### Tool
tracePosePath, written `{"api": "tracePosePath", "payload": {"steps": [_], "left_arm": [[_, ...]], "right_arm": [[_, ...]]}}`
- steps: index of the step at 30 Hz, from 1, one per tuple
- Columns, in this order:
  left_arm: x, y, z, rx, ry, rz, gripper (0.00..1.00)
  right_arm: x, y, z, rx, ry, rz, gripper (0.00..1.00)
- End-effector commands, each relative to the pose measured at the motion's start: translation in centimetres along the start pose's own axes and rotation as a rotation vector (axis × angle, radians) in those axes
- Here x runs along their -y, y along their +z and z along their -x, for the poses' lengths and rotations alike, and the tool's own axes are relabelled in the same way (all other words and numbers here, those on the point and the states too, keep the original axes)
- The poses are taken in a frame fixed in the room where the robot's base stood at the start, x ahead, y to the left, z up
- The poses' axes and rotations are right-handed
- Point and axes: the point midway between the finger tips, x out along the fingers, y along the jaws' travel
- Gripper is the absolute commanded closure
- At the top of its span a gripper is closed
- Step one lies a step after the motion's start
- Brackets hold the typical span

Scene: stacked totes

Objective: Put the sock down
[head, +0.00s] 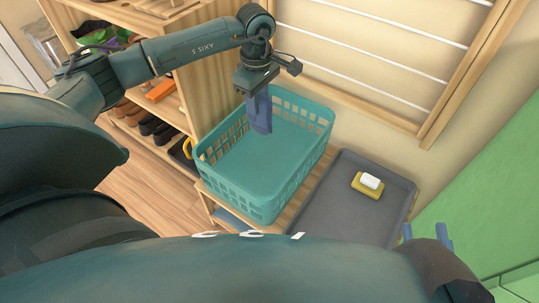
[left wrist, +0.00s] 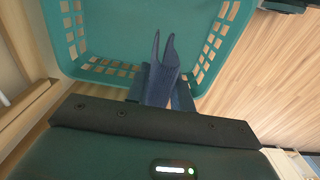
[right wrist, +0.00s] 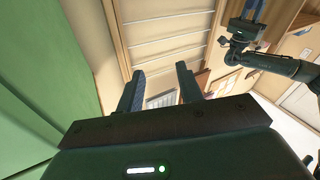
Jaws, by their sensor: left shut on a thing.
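A dark blue sock (head: 260,112) hangs from my left gripper (head: 256,84), over the inside of a teal laundry basket (head: 239,198). The left gripper is shut on the sock. In the left wrist view the sock (left wrist: 162,80) sits between the fingers, with the basket (left wrist: 105,70) beyond it. I see nothing lying on the visible part of the basket floor. My right gripper (head: 427,239) is at the lower right in the head view, beside the grey tray. In the right wrist view its fingers (right wrist: 158,90) are apart with nothing between them.
A dark grey tray (head: 325,218) holding a yellow block with a white piece (head: 368,184) lies right of the basket. A shelf with shoes (head: 155,128) stands at the left. A wooden rack (head: 380,95) is on the wall behind. A green surface (head: 490,190) is at the right.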

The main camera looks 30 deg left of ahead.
Motion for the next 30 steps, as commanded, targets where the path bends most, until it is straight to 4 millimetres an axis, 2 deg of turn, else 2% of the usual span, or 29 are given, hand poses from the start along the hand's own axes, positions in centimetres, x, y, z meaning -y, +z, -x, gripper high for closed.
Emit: {"api": "tracePosePath", "payload": {"steps": [1, 4, 9, 14, 21, 26, 30], "left_arm": [[0.1, 0.0, -2.0, 0.000, -0.005, 0.000, 0.98], [0.1, 0.0, -4.0, 0.000, -0.003, 0.000, 0.98], [0.0, 0.0, -6.5, 0.000, -0.001, 0.000, 0.98], [0.0, 0.0, -7.8, 0.001, -0.001, 0.000, 0.98], [0.1, 0.0, -11.6, 0.001, -0.003, 0.000, 0.98], [0.0, 0.0, -13.0, 0.000, -0.001, -0.001, 0.98], [0.1, 0.0, -15.4, 0.001, -0.003, 0.000, 0.98]], "right_arm": [[0.3, 0.7, 0.0, -0.024, -0.004, -0.006, 0.64], [0.5, 0.6, -0.2, -0.059, -0.009, -0.023, 0.64], [0.7, 0.4, -0.5, -0.082, -0.013, -0.066, 0.64], [0.8, 0.2, -0.6, -0.094, -0.017, -0.089, 0.64], [1.0, 0.3, -0.7, -0.113, -0.025, -0.123, 0.64], [1.0, 0.1, -0.7, -0.121, -0.029, -0.138, 0.64], [1.2, 0.4, -0.8, -0.132, -0.035, -0.157, 0.64]]}}
